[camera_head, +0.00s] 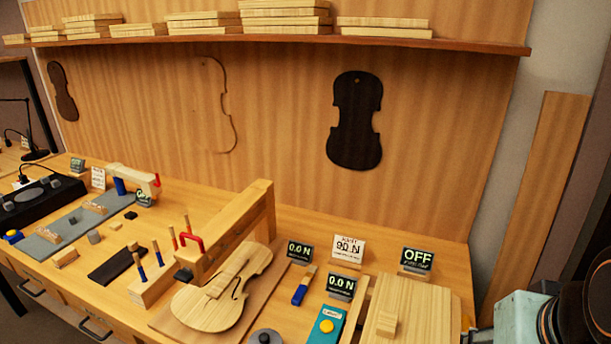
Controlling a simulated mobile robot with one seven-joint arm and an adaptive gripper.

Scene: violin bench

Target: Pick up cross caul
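I cannot tell for sure which piece is the cross caul. A pale wooden strip (231,271) lies on the violin body (208,310), which rests on a brown board at the front middle of the bench. A small pale wooden block (387,322) lies on a flat wooden piece (423,308) at the front right. A thick wooden beam (236,232) stands just behind the violin body. Part of my arm shows at the lower right corner; my gripper's fingers are not in view.
A shelf (380,42) with stacked boards runs along the back wall.

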